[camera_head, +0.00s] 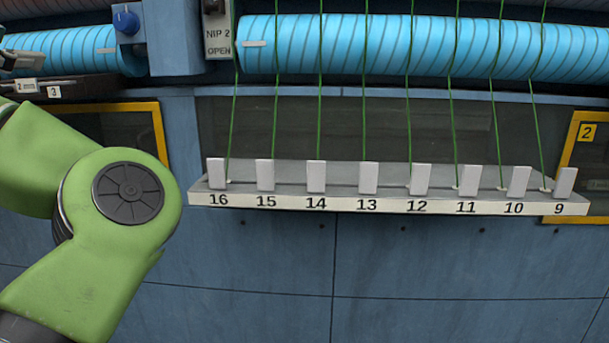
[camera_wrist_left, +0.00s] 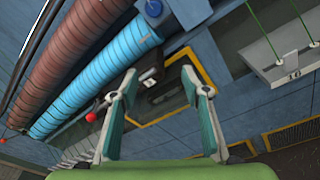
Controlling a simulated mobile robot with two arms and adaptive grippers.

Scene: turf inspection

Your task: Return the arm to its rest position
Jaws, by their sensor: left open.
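My left arm (camera_head: 125,195), green with a dark round joint cap, comes in from the left in the head view. In the left wrist view my left gripper (camera_wrist_left: 158,80) is open, its two teal-padded fingers apart with nothing between them. Beyond the fingers, apart from them, is a dark ledge with small white labels (camera_wrist_left: 150,80). The same labelled ledge (camera_head: 75,87) shows at the left edge of the head view. A grey gripper-like part at the top left corner there is cut off. My right gripper is in neither view.
A shelf with numbered white blocks (camera_head: 400,206) juts from the blue panel, green yarns rising from it. Blue rollers (camera_head: 330,45) run above. A blue knob (camera_head: 126,22) and a NIP 2 switch plate (camera_head: 218,42) sit between them. Yellow-framed windows (camera_head: 160,125) flank the shelf.

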